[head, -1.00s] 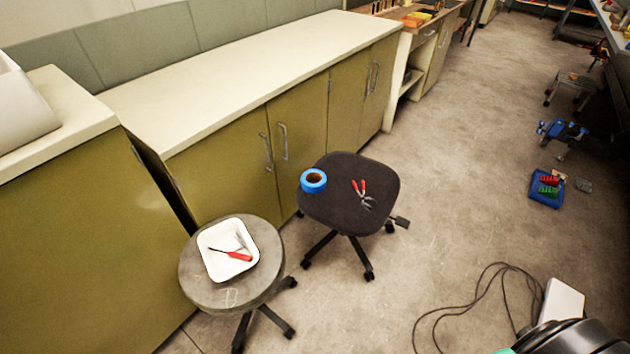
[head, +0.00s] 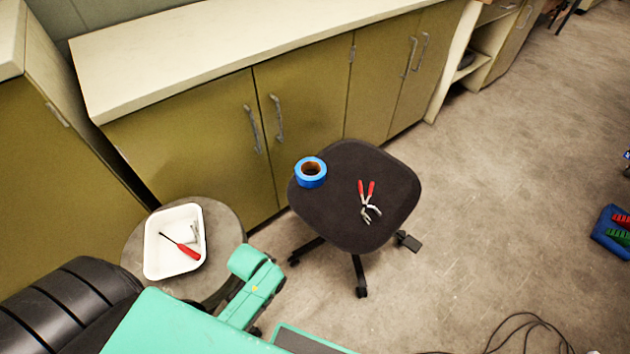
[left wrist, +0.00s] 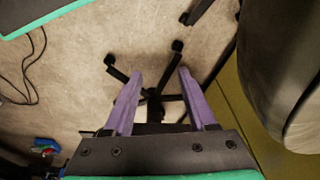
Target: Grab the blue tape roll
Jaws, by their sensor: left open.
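The blue tape roll (head: 311,172) lies flat on the left part of the dark stool seat (head: 340,222) in the head view, its brown core facing up. Red-handled pliers (head: 367,199) lie to its right on the same seat, apart from it. In the left wrist view, my left gripper (left wrist: 161,71) is open, its two purple fingers spread with nothing between them. That view shows floor and black stool legs beyond the fingers, but no tape roll. In the head view my green left arm reaches in at the lower left; its fingers cannot be made out. My right gripper is not in view.
A round grey stool (head: 228,229) left of the dark stool holds a white tray (head: 153,256) with a red screwdriver. Olive cabinets (head: 310,110) stand close behind. A blue bin (head: 605,238) and a cable (head: 525,320) lie on the floor at right, with open floor between.

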